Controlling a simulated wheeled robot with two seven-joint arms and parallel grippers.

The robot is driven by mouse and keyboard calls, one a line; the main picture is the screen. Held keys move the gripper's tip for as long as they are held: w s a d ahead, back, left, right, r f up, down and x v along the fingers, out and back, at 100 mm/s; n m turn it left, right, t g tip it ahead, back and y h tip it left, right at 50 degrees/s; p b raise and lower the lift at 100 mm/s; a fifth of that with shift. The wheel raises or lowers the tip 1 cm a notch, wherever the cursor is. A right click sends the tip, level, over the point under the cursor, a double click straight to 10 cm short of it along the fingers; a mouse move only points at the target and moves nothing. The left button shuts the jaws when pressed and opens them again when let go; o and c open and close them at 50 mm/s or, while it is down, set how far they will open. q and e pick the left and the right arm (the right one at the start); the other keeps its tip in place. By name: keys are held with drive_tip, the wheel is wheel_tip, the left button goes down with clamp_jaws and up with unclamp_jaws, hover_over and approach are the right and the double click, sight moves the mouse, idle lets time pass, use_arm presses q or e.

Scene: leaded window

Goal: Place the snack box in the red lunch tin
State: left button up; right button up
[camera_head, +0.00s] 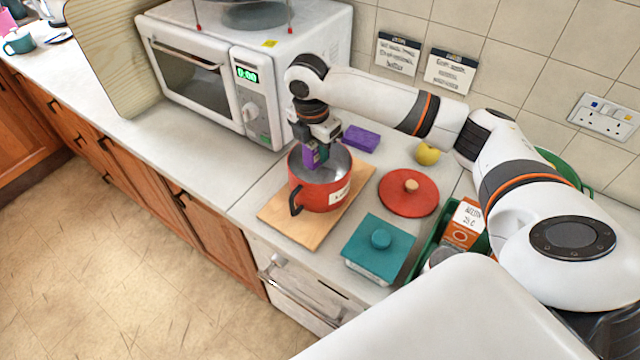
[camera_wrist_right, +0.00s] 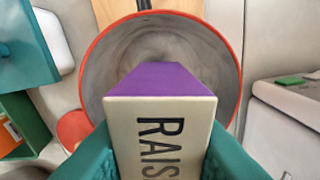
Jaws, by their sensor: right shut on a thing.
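The snack box (camera_head: 309,158) is purple and cream, with "RAIS" readable on its side in the right wrist view (camera_wrist_right: 160,130). My right gripper (camera_head: 318,146) is shut on it, with teal fingers on either side. It points down over the mouth of the red lunch tin (camera_head: 325,195). In the right wrist view the tin's round grey inside and red rim (camera_wrist_right: 234,60) lie around the box's far end. I cannot tell how far the box's lower end is below the rim. The tin stands open on a wooden board (camera_head: 344,216). My left gripper is not in view.
A red lid (camera_head: 408,191) lies right of the tin. A teal-lidded box (camera_head: 379,248) stands in front, beside a green tray with cartons (camera_head: 464,226). A microwave (camera_head: 228,75) stands at left.

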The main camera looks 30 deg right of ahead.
drive_tip(key=shift+w+d+f+n, duration=0.2)
drive_tip(key=shift+w+d+n, duration=0.05)
drive_tip(key=shift+d+n, duration=0.5)
drive_tip(key=p, duration=0.2)
approach(322, 176)
drive_tip(key=shift+s+a+f+n, duration=0.15)
drive_tip(key=shift+s+f, duration=0.25)
drive_tip(key=shift+s, duration=0.2)
drive_tip(key=shift+s+a+f+n, duration=0.1)
drive_tip(key=shift+s+a+f, duration=0.1)
drive_tip(key=shift+s+f, duration=0.3)
wheel_tip(322, 176, down, 3)
drive_tip(key=shift+s+r+p, duration=0.1)
drive_tip(key=shift+p, duration=0.25)
drive_tip(key=shift+f, duration=0.55)
drive_tip(key=o, duration=1.1)
drive_tip(key=shift+f, duration=0.1)
drive_tip(key=shift+c, duration=0.2)
